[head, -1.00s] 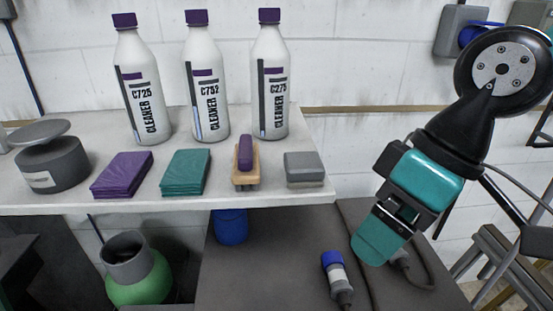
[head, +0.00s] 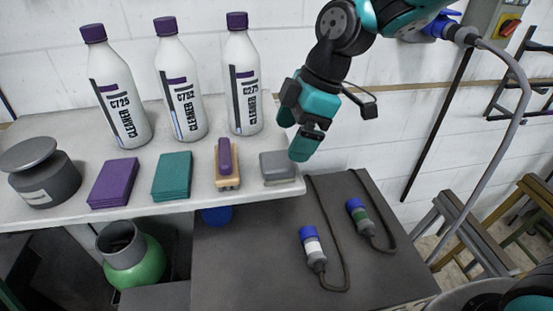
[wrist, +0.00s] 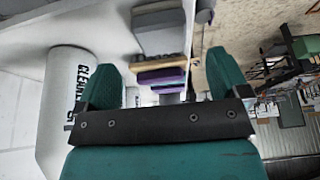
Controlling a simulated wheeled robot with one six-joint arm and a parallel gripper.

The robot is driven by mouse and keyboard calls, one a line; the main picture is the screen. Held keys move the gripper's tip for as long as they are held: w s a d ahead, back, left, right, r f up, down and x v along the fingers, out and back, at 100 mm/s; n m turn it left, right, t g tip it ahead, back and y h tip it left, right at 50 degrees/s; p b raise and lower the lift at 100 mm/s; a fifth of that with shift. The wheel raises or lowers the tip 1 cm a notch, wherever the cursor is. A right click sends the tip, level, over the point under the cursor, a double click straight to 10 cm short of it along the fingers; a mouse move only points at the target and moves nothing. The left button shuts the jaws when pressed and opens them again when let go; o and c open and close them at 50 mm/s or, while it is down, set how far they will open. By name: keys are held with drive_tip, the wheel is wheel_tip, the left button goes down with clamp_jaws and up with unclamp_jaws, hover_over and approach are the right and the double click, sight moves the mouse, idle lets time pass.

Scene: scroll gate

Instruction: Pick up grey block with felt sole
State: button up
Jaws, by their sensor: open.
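The grey block (head: 278,167) sits near the right front corner of the white shelf, right of the wooden brush. Its lower part looks like a thinner layer; I cannot make out the felt. My gripper (head: 295,131) is above and slightly right of the block, apart from it, with teal fingers pointing down. In the wrist view my gripper (wrist: 166,80) is open with nothing between the fingers. The grey block (wrist: 160,41) shows beyond the fingers there, near the top middle.
A brush with purple handle (head: 225,158), a teal cloth stack (head: 172,176), a purple cloth stack (head: 113,183) and a grey round container (head: 45,178) share the shelf (head: 150,207). Three cleaner bottles stand behind, the nearest (head: 243,85) left of my gripper. Blue-capped connectors (head: 312,245) lie below.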

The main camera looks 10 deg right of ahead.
sight(277, 160)
drive_tip(key=shift+a+p+x, duration=0.2)
drive_tip(key=shift+p+x, duration=1.45)
drive_tip(key=shift+x, duration=1.8)
drive_tip(key=shift+s+r, duration=0.1)
drive_tip(key=shift+r, duration=0.05)
drive_tip(key=c, duration=1)
drive_tip(key=shift+c, duration=0.2)
wheel_tip(277, 160, up, 20)
drive_tip(key=b, duration=0.3)
drive_tip(key=shift+b, duration=0.35)
drive_tip(key=o, duration=0.4)
drive_tip(key=shift+c, duration=1.4)
